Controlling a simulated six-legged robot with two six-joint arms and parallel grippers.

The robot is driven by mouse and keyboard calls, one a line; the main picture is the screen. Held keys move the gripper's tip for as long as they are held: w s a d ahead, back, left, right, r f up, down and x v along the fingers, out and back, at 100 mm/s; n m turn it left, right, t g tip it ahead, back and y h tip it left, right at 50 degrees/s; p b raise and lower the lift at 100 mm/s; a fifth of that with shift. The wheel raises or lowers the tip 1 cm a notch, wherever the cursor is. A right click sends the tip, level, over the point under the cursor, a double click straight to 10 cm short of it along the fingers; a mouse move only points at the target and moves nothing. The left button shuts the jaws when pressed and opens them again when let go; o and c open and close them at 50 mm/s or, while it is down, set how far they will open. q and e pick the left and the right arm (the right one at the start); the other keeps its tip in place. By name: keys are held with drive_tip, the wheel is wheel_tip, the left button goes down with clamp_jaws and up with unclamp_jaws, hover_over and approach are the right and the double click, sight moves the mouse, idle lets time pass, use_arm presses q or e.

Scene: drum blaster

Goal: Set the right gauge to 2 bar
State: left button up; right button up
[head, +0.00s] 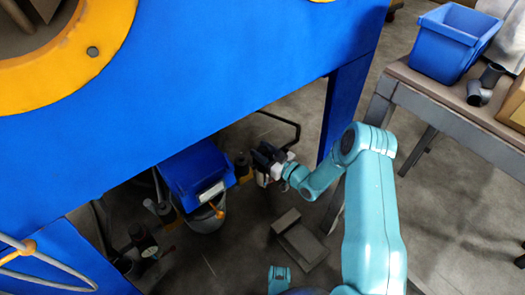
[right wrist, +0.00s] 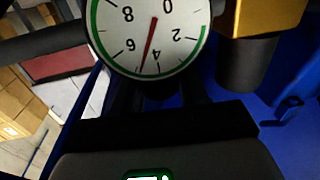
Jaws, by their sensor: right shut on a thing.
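The gauge (right wrist: 150,30) fills the top of the right wrist view, upside down, with its upper part cut off. It has a white face, a green rim and a red needle, which points between 4 and 6, near 5. My right gripper (head: 270,163) is under the blue machine in the head view, beside a blue box. It is shut on a dark knob below the gauge, mostly hidden by the gripper. The gauge face cannot be made out in the head view. My left gripper is not in view.
A yellow block (right wrist: 265,15) with a dark cylinder (right wrist: 248,65) stands right of the gauge. The blue machine (head: 230,70) overhangs the area, with a leg (head: 345,105) right of my gripper. A blue box (head: 195,172) is on its left. A grey block (head: 300,240) lies on the floor.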

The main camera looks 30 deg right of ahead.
idle(0.3)
drive_tip(key=o, duration=0.9)
drive_tip(key=shift+s, duration=0.2)
